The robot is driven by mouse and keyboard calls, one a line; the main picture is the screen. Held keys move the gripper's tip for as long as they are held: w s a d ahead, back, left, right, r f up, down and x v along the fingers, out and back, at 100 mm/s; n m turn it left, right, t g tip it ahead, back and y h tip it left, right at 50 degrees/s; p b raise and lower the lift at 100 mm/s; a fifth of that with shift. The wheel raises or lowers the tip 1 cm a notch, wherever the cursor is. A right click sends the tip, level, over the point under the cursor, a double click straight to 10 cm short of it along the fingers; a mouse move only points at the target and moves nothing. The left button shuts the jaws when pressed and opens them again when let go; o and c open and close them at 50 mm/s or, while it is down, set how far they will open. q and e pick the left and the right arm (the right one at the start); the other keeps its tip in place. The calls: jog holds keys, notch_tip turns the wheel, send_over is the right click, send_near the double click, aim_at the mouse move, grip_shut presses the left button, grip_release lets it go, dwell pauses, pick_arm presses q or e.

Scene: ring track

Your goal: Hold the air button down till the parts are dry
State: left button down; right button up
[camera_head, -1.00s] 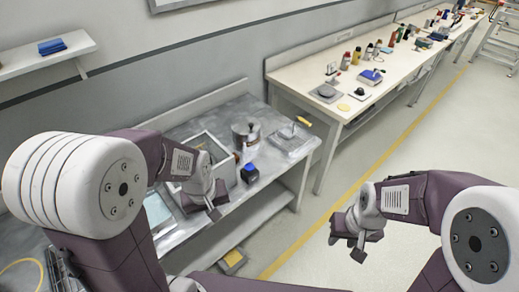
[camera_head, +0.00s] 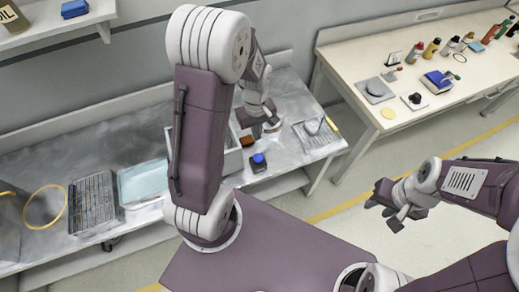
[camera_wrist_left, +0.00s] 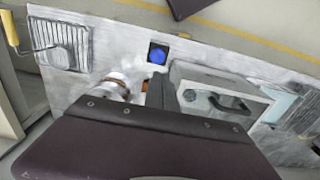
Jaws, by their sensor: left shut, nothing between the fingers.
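A blue button on a small black box (camera_head: 259,162) stands on the grey metal bench; it also shows in the left wrist view (camera_wrist_left: 157,53). My left gripper (camera_head: 256,118) is over the bench behind the button box, apart from it. Its dark fingers (camera_wrist_left: 160,93) look shut and empty in the left wrist view. My right gripper (camera_head: 386,207) hangs over open floor at the right; its finger gap is not clear. I cannot make out which things are the parts to dry.
A light grey box (camera_wrist_left: 225,95) stands beside the button box, partly behind my left arm. A ribbed tray (camera_head: 315,131) lies at the bench's right end. A dark rack (camera_head: 93,203) and a pale blue tray (camera_head: 143,181) lie left. A white workbench (camera_head: 395,128) stands beyond a gap.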

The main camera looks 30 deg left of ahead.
pick_arm(q)
send_near(258, 159)
jog(key=f, duration=0.7)
jog(key=shift+w+a, duration=0.15)
jog(key=shift+w, duration=0.1)
pick_arm(e)
jog(key=shift+w+d, duration=0.1)
jog(key=shift+w, duration=0.25)
